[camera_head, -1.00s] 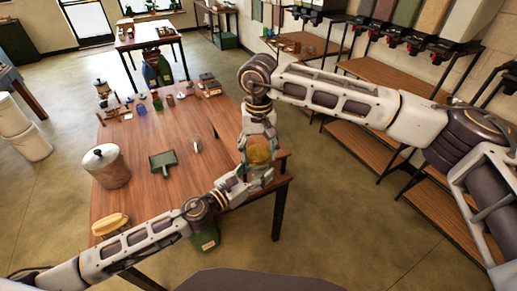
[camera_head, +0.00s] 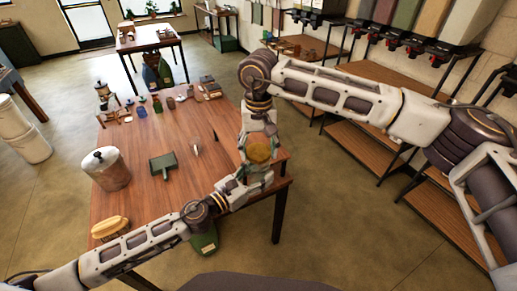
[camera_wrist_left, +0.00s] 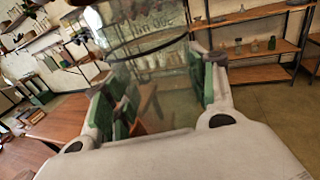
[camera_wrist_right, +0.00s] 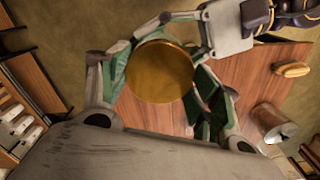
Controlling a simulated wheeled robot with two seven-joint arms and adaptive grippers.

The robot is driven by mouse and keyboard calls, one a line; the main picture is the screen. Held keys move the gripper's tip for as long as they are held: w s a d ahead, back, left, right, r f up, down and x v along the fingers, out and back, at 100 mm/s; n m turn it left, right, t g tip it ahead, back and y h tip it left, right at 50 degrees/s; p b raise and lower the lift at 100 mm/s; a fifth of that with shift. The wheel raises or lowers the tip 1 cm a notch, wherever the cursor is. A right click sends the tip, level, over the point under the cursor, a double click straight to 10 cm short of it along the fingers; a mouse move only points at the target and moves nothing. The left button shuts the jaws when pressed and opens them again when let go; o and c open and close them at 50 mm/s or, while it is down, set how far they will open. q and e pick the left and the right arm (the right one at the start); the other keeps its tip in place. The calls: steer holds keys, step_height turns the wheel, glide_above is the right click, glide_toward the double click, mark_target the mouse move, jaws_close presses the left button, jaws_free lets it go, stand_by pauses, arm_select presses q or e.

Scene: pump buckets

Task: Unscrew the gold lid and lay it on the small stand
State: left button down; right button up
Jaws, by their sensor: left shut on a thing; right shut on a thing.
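The gold lid (camera_head: 259,153) is a round, flat disc above the table's near right corner; it fills the middle of the right wrist view (camera_wrist_right: 158,72). My right gripper (camera_head: 258,146) is shut on the lid, its green pads on both sides of the rim. My left gripper (camera_wrist_left: 165,95) is shut on a clear glass jar (camera_wrist_left: 160,70), which stands between its green pads. In the head view the jar is largely hidden by the grippers below the lid. I cannot pick out the small stand with certainty.
On the wooden table (camera_head: 165,210) are a dark green scoop (camera_head: 163,163), a lidded canister (camera_head: 106,168), a yellow brush (camera_head: 110,227) and a small pale item (camera_head: 196,149). Several small items stand at the far end. The table's middle front is clear. Shelves line the right.

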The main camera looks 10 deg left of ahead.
steer(key=shift+r, duration=0.45)
stand_by(0.3)
steer(key=shift+r, duration=1.85)
arm_select(q)
steer(key=shift+w+a+r, duration=0.1)
steer(key=shift+w, duration=0.1)
